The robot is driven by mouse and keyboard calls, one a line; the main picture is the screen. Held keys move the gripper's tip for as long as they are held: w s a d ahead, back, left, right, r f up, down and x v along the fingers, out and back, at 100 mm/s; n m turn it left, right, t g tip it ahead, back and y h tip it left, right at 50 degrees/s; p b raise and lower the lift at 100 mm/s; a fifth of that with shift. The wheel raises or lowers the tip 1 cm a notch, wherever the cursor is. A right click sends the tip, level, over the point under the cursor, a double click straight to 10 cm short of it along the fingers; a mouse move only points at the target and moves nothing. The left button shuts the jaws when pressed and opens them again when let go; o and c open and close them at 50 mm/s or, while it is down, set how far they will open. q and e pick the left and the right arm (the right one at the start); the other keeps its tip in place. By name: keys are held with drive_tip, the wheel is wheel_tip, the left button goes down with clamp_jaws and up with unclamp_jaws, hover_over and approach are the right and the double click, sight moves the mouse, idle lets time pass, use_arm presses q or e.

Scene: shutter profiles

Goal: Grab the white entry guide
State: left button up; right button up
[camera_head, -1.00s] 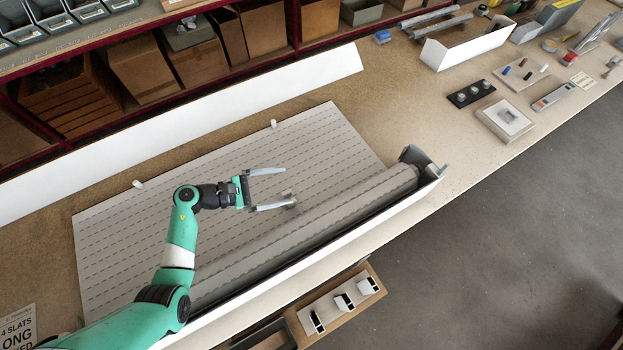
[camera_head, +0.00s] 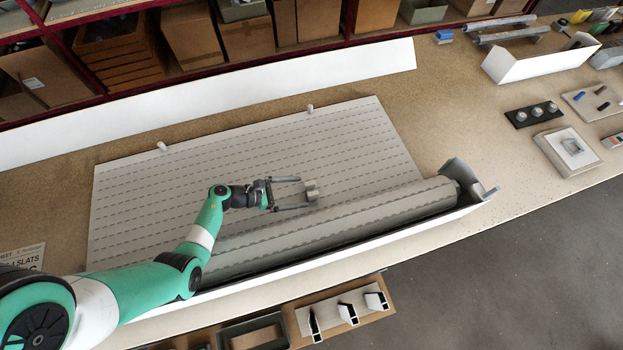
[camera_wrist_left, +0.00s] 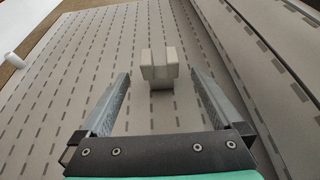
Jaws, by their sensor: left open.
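The entry guide (camera_head: 312,190) is a small, pale, stepped block on the slatted sheet (camera_head: 340,130), close to the grey rolled curtain. My left gripper (camera_head: 304,192) is open and low over the sheet, its fingertips on either side of the guide's near end. In the left wrist view the guide (camera_wrist_left: 158,68) sits centred between the fingertips (camera_wrist_left: 160,75), with a gap on both sides. A vertical groove shows on its face. I cannot tell whether its underside is touched by anything but the sheet. My right gripper is not in view.
The grey roll (camera_head: 330,220) runs along the sheet's front edge, just beside the left gripper. A white rail (camera_head: 340,258) lies before it. Two small white pegs (camera_head: 162,146) stand at the sheet's back edge. A tray (camera_head: 380,303) holds white profile samples. The sheet behind the guide is clear.

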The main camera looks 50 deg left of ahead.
sight(312, 190)
use_arm(q)
drive_tip(key=x, duration=0.3)
drive_tip(key=b+x, duration=0.1)
drive_tip(key=x, duration=0.1)
drive_tip(key=shift+w+d+r, duration=0.1)
drive_tip(key=shift+w+r, duration=0.1)
drive_tip(key=shift+w, duration=0.05)
drive_tip(key=c, duration=1.4)
wheel_tip(312, 190, up, 10)
drive_tip(key=p, duration=0.5)
